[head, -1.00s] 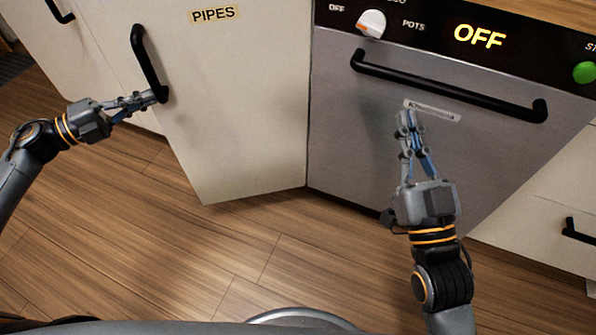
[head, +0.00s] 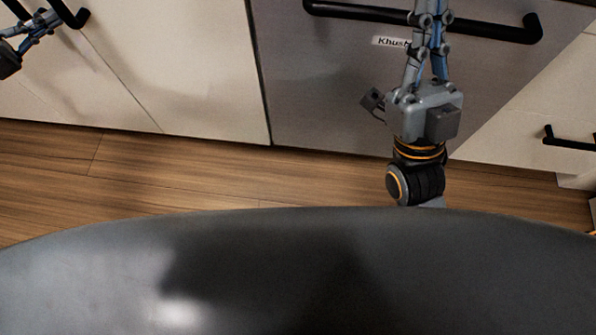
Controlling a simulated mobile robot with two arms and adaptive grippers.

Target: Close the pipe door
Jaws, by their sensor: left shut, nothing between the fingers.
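The pipe door (head: 190,65) is the cream panel left of the grey appliance front. Its lower edge now looks level with the panels beside it, and no gap shows. Its black handle (head: 78,19) is at the top left, partly cut off. My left gripper (head: 55,17) is shut and empty, with its fingertips at or very near this handle; I cannot tell whether they touch. My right gripper (head: 432,10) is in front of the appliance, its tips cut off by the top edge. Its fingers run close together and hold nothing visible.
The grey appliance door (head: 330,90) has a long black bar handle (head: 350,10) and a label, partly behind my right gripper. A drawer with a black handle (head: 570,140) is at the right. A strip of wooden floor (head: 200,175) is clear before the cabinets.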

